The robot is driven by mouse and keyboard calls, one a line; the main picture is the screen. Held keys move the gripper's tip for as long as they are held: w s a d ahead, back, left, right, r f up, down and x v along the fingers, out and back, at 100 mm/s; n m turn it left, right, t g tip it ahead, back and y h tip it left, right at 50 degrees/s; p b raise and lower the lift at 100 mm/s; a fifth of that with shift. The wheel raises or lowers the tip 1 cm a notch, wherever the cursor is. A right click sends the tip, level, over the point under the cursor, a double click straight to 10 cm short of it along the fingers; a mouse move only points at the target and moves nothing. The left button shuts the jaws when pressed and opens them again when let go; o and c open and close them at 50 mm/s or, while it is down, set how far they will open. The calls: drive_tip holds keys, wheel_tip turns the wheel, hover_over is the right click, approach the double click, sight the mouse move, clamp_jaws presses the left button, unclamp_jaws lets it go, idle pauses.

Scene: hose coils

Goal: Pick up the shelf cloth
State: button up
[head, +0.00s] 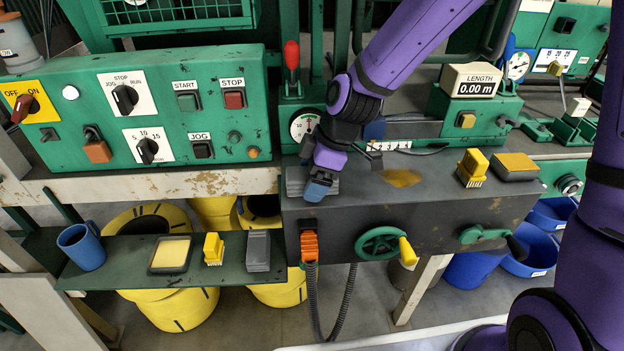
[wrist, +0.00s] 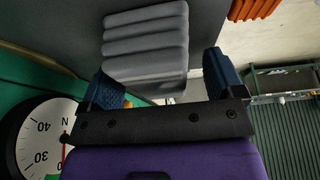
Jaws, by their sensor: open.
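A grey folded cloth (head: 258,252) lies at the right end of the low green shelf (head: 190,272), below and left of my gripper (head: 318,187). A second grey folded cloth (head: 296,182) lies on the dark bench top, just left of my gripper and partly hidden by it. In the wrist view, my gripper (wrist: 160,82) is open, with its two blue fingers apart. A grey ridged folded cloth (wrist: 146,45) shows ahead of the gap between them, and it appears to be the bench one. I cannot tell whether the fingers touch it.
The shelf also holds a blue mug (head: 82,246), a tray with a yellow pad (head: 170,255) and a yellow brush (head: 213,249). An orange hose fitting (head: 309,244) and a green handwheel (head: 381,244) stick out of the bench front. The green control panel (head: 215,125) stands behind.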

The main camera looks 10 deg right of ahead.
drive_tip(key=shift+f, duration=0.15)
idle(0.3)
drive_tip(key=shift+c, duration=0.7)
drive_tip(key=c, duration=0.9)
drive_tip(key=shift+c, duration=0.2)
